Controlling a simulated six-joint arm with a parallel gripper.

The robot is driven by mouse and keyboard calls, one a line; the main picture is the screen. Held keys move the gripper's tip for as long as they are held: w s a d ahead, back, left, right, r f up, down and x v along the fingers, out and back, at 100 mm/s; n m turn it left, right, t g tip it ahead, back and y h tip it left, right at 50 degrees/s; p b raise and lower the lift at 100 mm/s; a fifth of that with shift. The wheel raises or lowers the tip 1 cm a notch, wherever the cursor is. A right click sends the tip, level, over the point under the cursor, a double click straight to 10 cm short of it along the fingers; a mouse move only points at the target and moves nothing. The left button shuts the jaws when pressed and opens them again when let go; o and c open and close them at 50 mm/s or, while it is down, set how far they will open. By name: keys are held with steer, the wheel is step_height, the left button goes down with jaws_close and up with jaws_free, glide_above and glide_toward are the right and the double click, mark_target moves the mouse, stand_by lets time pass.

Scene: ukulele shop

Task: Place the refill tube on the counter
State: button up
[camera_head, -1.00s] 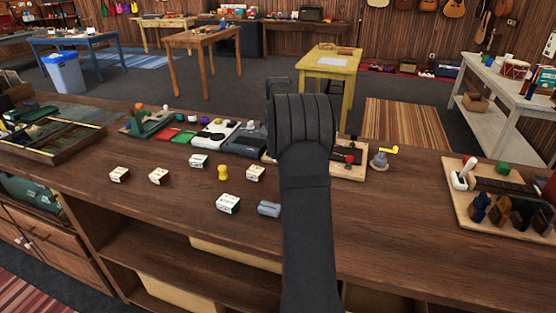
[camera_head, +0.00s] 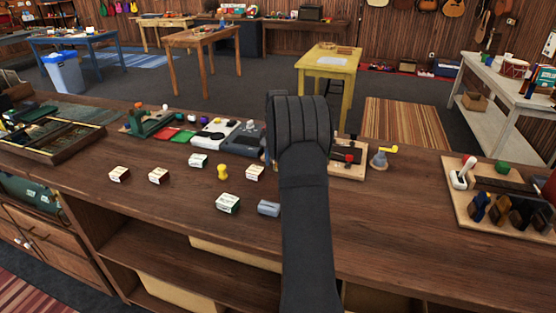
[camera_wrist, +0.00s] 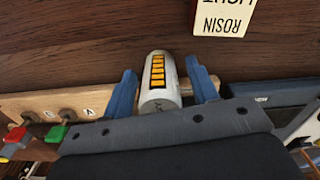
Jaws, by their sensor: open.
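In the wrist view a white tube (camera_wrist: 158,84) with a black-and-orange patterned strip, which looks like the refill tube, lies between the two blue fingers of my gripper (camera_wrist: 160,69). The fingers are open, with a visible gap on each side of the tube. The wooden counter (camera_wrist: 70,50) shows beyond it; I cannot tell whether the tube touches the counter. In the head view the dark arm hides the fingers and the tube. The counter (camera_head: 160,215) runs across the front there.
Small label boxes (camera_head: 228,203), a yellow piece (camera_head: 222,172) and a grey block (camera_head: 269,208) stand left of my arm. A wooden board with fittings (camera_head: 348,162) is behind it. A rosin box (camera_wrist: 223,15) shows in the wrist view.

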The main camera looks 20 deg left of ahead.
steer(key=shift+r, duration=0.1)
steer(key=shift+o, duration=0.5)
step_height(320, 180, up, 12)
steer(key=shift+r, duration=0.1)
